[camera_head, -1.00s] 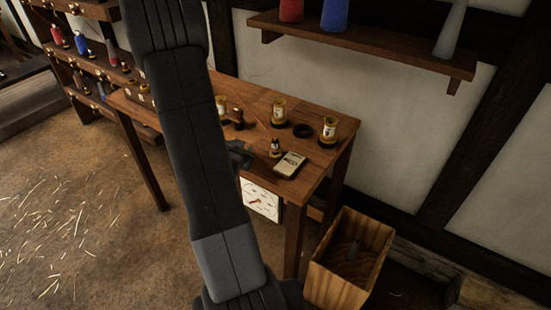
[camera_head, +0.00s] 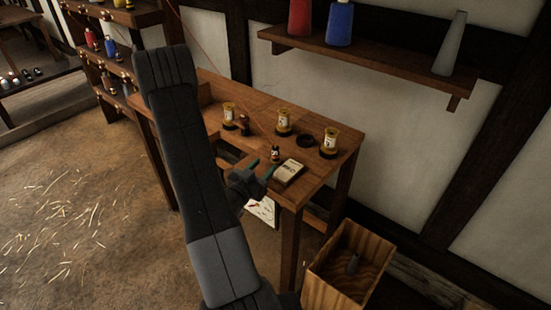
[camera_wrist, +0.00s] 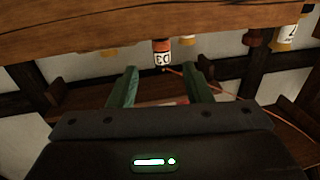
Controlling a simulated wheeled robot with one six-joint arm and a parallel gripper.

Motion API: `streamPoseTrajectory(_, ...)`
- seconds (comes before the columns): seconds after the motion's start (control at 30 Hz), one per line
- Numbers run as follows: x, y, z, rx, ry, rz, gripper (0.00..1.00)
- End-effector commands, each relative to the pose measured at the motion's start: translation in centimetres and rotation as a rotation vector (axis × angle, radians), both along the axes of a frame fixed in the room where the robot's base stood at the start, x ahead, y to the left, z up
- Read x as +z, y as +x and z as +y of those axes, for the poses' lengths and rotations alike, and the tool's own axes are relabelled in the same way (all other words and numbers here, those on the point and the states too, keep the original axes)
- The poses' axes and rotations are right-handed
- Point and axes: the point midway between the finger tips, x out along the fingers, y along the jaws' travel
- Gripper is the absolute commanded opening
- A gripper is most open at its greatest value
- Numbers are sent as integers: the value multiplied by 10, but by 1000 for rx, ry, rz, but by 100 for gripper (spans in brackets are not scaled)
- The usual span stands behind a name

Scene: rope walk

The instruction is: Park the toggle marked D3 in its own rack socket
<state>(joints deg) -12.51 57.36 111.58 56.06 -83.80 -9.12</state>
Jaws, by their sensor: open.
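A small toggle (camera_head: 275,154), dark with an orange band and a pale label, stands on the workbench near its front edge. In the wrist view the toggle (camera_wrist: 162,54) appears upside down, and its label seems to read D3. My gripper (camera_head: 260,169) is at the bench's front edge, just short of the toggle. In the wrist view the green fingers of my gripper (camera_wrist: 158,84) are apart, with the toggle beyond and between their tips, apparently untouched. I cannot identify the toggle's own rack socket in these views.
A notepad (camera_head: 289,172) lies right beside the toggle. Yellow jars (camera_head: 284,121), a dark ring (camera_head: 305,141) and a brown stamp-like piece (camera_head: 244,125) stand behind. A wooden bin (camera_head: 348,262) is right of the bench. A rack with coloured spools (camera_head: 110,46) is at left.

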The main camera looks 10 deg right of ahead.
Motion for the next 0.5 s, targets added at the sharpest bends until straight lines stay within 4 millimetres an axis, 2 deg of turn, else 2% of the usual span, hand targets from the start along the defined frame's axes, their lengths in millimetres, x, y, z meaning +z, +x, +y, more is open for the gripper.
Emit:
streamPoseTrajectory(0.1,2,14,-14,-3,-1,-1,45)
streamPoseTrajectory(0.37,2,28,-26,0,0,0,45)
streamPoseTrajectory(0.5,6,43,-39,-2,0,0,45)
